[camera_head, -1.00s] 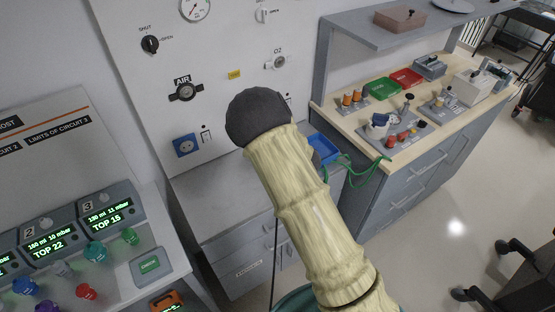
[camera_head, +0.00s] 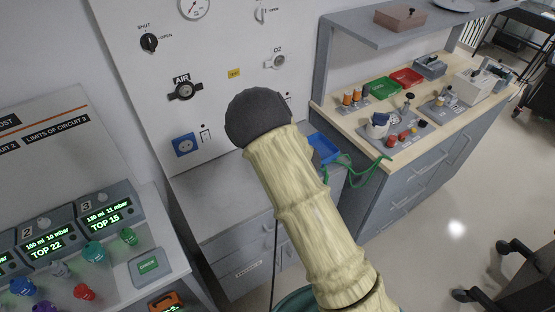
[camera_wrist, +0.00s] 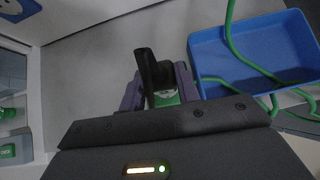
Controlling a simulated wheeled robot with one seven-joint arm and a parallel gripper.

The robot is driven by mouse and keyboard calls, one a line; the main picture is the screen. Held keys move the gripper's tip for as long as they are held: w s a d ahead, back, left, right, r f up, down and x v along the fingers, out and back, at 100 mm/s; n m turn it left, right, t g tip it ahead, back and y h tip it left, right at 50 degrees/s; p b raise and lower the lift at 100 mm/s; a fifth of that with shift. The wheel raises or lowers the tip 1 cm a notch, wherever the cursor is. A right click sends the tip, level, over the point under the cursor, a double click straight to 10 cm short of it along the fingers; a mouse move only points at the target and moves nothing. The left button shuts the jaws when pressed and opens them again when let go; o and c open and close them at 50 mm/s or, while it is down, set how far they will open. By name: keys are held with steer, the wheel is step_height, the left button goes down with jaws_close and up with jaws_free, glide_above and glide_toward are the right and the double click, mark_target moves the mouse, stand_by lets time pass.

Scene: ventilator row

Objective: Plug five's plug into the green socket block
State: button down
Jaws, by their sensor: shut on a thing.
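My gripper (camera_wrist: 158,92) shows in the wrist view, its purple-grey fingers shut on a black plug (camera_wrist: 152,70). The plug's black body sticks up between the fingers. A small green and pale patch (camera_wrist: 168,98) shows beside it between the fingers; I cannot tell whether it belongs to the plug or to the green socket block. The grip is over a grey surface, left of a blue tray (camera_wrist: 245,52). In the head view my forearm hides the gripper and plug. I cannot make out the green socket block for certain in either view.
The blue tray (camera_head: 323,148) with a green hose (camera_head: 372,172) stands right of my arm. A blue wall socket (camera_head: 184,144) is on the panel to the left. The ventilator consoles (camera_head: 105,220) stand at lower left. The grey counter (camera_head: 215,190) has bare room.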

steer(key=shift+f+b, duration=0.95)
steer(key=shift+f, duration=0.1)
steer(key=shift+s+f, duration=0.1)
stand_by(0.8)
steer(key=c, duration=0.9)
jaws_free()
steer(key=shift+d, duration=0.1)
steer(key=b+v, duration=0.2)
steer(key=v, duration=1.5)
steer(key=shift+s, duration=0.15)
